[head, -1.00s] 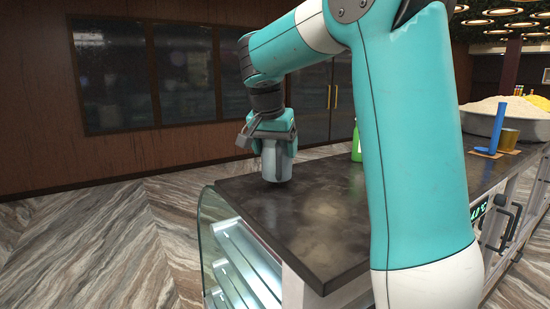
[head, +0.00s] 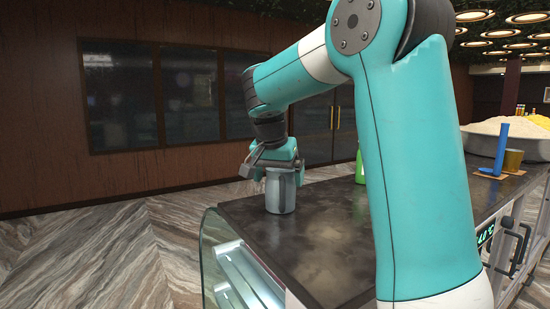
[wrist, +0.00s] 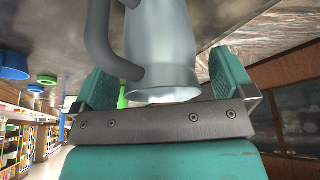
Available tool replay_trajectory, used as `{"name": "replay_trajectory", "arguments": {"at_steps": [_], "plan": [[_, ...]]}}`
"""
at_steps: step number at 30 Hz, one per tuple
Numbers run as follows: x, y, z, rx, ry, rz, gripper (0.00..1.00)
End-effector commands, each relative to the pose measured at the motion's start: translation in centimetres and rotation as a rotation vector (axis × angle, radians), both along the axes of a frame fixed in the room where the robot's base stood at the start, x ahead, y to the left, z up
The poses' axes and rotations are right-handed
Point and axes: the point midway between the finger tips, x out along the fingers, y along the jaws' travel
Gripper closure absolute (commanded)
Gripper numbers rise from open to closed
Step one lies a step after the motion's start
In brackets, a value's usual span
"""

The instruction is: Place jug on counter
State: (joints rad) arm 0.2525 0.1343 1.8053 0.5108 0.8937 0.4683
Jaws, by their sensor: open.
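The grey metal jug (head: 281,192) stands upright on the dark counter top (head: 325,240), near its far left corner. My gripper (head: 277,172) is at the top of the jug, with its fingers open. In the wrist view the jug (wrist: 160,45) lies between the two teal fingers (wrist: 163,90), with its handle (wrist: 103,40) at the left and its rim towards the palm. A gap shows between the jug and the right finger; the handle side is close to the left finger.
A green bottle (head: 360,167) stands on the counter behind my arm. A curved glass front (head: 212,262) edges the counter's left. The counter's middle is clear.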

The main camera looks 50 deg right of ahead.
Motion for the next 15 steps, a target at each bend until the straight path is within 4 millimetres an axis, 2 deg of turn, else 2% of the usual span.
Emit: {"name": "replay_trajectory", "arguments": {"at_steps": [9,15], "plan": [[-0.9,2.5,6.6,-0.001,-0.005,0.003,0.0],[-1.4,3.6,9.5,-0.001,-0.003,0.002,0.0]]}}
